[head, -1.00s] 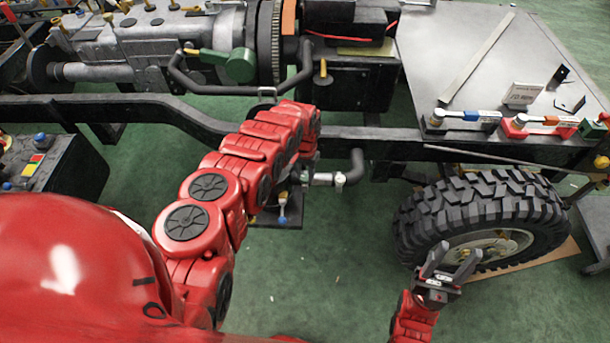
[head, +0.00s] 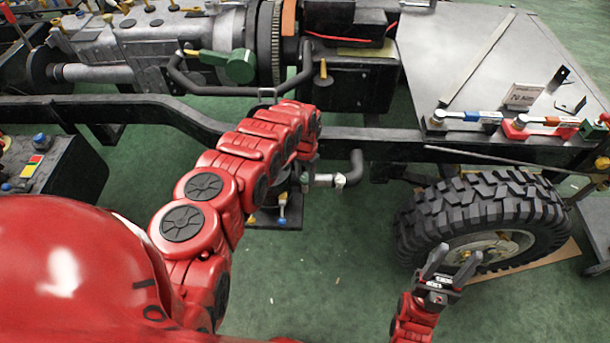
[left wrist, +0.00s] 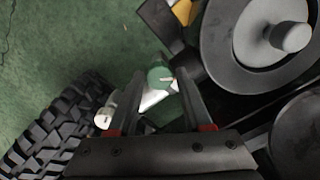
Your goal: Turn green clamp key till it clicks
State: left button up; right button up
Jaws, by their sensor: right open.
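In the left wrist view a small round green key (left wrist: 159,76) with a pale mark sits on a whitish metal fitting (left wrist: 152,100). My left gripper (left wrist: 160,84) is open, with a finger to each side of the key in the picture and gaps beside it. I cannot tell how far the key is from the fingertips in depth. In the head view the key is not visible, and my red left arm largely hides that gripper beside the pale clamp (head: 340,181) on the black hose (head: 354,165). My right gripper (head: 453,262) is open and empty in front of the tyre.
The black chassis rail (head: 380,137) runs behind my left arm. A large tyre (head: 484,215) stands at right. A metal table (head: 478,50) holds clamps with coloured ends. A larger green handle (head: 228,65) is on the gearbox. The green floor (head: 345,285) between the arms is clear.

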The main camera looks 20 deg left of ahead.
pick_arm(q)
jog(key=shift+o, duration=1.3)
jog(key=shift+r, duration=0.55)
notch_tip(320, 180, up, 9)
jog(key=b, duration=0.2)
notch_tip(320, 180, up, 7)
jog(key=p, duration=0.6)
send_over(305, 177)
jog(key=shift+s+r, duration=0.2)
